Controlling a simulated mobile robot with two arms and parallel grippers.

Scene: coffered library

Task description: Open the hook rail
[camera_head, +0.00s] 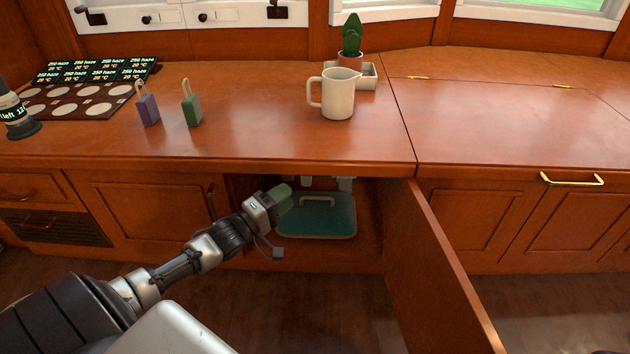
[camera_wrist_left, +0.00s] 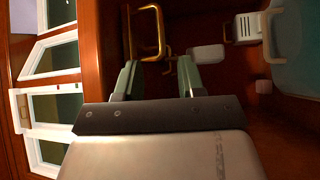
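My left gripper (camera_head: 284,196) reaches into the open cabinet bay below the counter. In the left wrist view its two pale green fingers (camera_wrist_left: 157,78) stand apart with nothing between them. A brass bow-shaped handle (camera_wrist_left: 160,32) is just beyond the fingertips, nearer the left finger, with a small brass hook beside it. It seems to belong to the hook rail, though the rail itself cannot be made out. White hanging items (camera_head: 345,184) show under the counter edge; in the wrist view a white block (camera_wrist_left: 205,54) is beyond the right finger. My right gripper is not in view.
A teal case (camera_head: 318,216) with a handle sits in the bay. The open cabinet door (camera_head: 440,270) swings out on the right. On the counter (camera_head: 250,100) stand a white mug (camera_head: 338,95), a potted cactus (camera_head: 351,40), a purple tag (camera_head: 148,108) and a green tag (camera_head: 191,108).

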